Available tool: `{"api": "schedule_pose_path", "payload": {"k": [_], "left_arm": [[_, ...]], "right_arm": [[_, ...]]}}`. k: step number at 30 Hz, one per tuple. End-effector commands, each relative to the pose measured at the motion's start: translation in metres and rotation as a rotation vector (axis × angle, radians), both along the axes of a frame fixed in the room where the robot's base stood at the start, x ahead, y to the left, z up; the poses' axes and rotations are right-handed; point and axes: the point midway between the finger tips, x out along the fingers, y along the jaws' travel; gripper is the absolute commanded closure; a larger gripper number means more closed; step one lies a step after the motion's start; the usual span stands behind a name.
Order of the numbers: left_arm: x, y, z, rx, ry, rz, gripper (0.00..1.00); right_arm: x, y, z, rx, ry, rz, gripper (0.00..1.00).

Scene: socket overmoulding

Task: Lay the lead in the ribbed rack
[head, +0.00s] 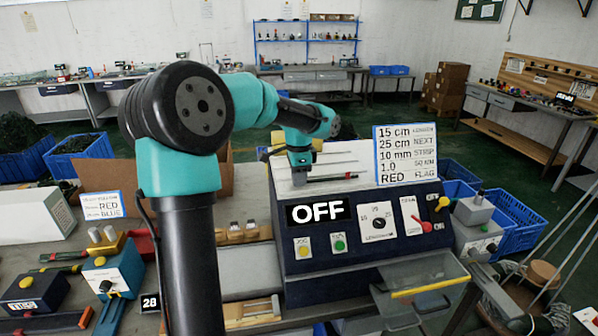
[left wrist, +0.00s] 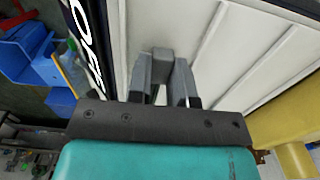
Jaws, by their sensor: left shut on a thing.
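My left gripper (head: 300,172) is low over the pale sloping top of the machine, behind its dark control panel. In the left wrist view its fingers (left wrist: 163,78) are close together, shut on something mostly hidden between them. A thin dark strip (head: 335,178) with a reddish end shows just right of the gripper in the head view; it may be the lead, but I cannot tell how it is held. A notched wooden strip (head: 245,236) left of the machine may be the ribbed rack; I cannot be sure. My right gripper is not in view.
The machine's panel (head: 370,225) reads OFF, and a sign card (head: 405,153) stands on it. A teal box (head: 112,272), a dark box (head: 35,292) and a RED/BLUE card (head: 102,205) are at the left. A grey box (head: 474,222) and a clear tray (head: 425,285) are at the right.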

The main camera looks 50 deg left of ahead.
Motion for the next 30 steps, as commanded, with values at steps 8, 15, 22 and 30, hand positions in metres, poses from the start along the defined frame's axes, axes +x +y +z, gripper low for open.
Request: {"api": "schedule_pose_path", "payload": {"k": [8,15,22,30], "left_arm": [[0.0001,0.0,-0.0018,0.0,0.0,0.0,1.0],[0.0001,0.0,-0.0017,0.0,0.0,0.0,0.63],[0.0001,0.0,-0.0016,0.0,0.0,0.0,0.5],[0.0003,0.0002,0.0035,0.0,-0.001,0.0,0.5]], "right_arm": [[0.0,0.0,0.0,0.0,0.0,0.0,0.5],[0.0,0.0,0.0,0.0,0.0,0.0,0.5],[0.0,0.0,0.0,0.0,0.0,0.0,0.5],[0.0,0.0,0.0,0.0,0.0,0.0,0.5]]}}
